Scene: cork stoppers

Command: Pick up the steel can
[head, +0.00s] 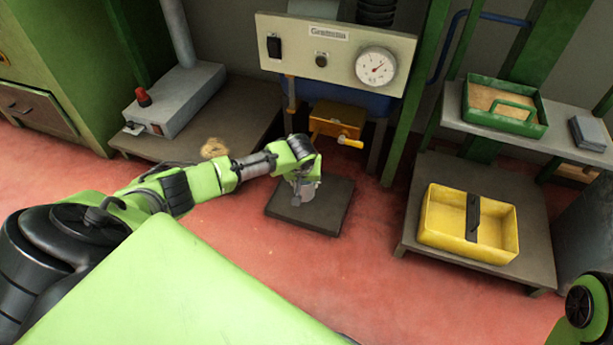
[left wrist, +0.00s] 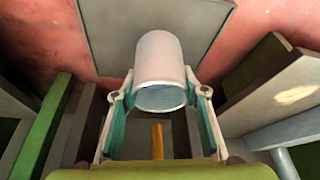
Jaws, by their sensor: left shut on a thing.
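The steel can (left wrist: 160,58) is a pale, smooth cylinder with an open end in the left wrist view. My left gripper (left wrist: 160,82) is shut on it, one finger along each side. In the head view the left gripper (head: 303,184) points down over the dark square plate (head: 325,214) on the floor. The can is small and partly covered by the gripper there. I cannot tell whether the can touches the plate. My right gripper is out of view.
A machine panel with a gauge (head: 376,66) stands behind, above a yellow drawer (head: 333,123). A yellow tote (head: 445,243) sits on a low platform at right, with a green tray (head: 470,112) on the shelf above. Red floor is clear around the plate.

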